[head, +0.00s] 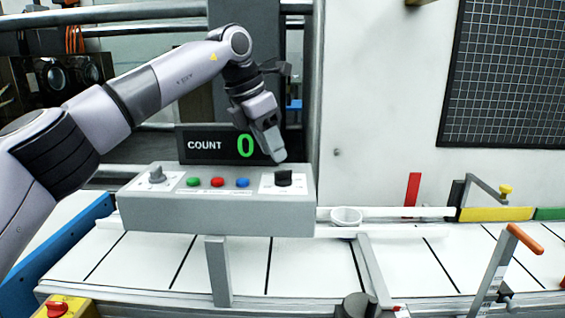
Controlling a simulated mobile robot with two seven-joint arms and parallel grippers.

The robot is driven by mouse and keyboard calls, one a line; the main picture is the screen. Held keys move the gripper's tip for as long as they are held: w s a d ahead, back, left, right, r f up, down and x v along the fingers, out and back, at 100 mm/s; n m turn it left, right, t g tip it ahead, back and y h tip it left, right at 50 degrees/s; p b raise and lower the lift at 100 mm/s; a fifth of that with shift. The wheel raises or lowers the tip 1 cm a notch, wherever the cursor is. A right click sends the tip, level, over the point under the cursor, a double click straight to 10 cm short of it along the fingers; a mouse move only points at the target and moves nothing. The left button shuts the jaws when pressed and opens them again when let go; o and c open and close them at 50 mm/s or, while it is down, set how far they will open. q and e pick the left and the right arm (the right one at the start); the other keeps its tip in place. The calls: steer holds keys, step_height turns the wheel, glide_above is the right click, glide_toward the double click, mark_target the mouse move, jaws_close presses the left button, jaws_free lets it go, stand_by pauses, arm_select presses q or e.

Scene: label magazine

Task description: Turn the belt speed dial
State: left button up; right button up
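A grey control box (216,217) stands above the belt. A black dial (284,177) sits on a white plate at the right end of its top. A grey knob (156,174) sits on another plate at the left end. Their labels are too small to read, so I cannot tell for certain which is the belt speed dial. My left gripper (279,157) points down just above the black dial, its tips close to it; contact is unclear. The fingers overlap in this view, so their opening is hidden. My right gripper does not show.
Green (193,181), red (217,182) and blue (242,183) buttons line the box between the knobs. A display (215,145) behind reads COUNT 0. The white slatted belt (310,262) runs below. A lever with an orange handle (525,239) stands at right.

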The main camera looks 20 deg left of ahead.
mark_target(283, 171)
arm_select(q)
steer(key=x, duration=0.5)
steer(key=shift+s, duration=0.1)
steer(key=shift+c, duration=0.3)
jaws_close()
steer(key=shift+d, duration=0.1)
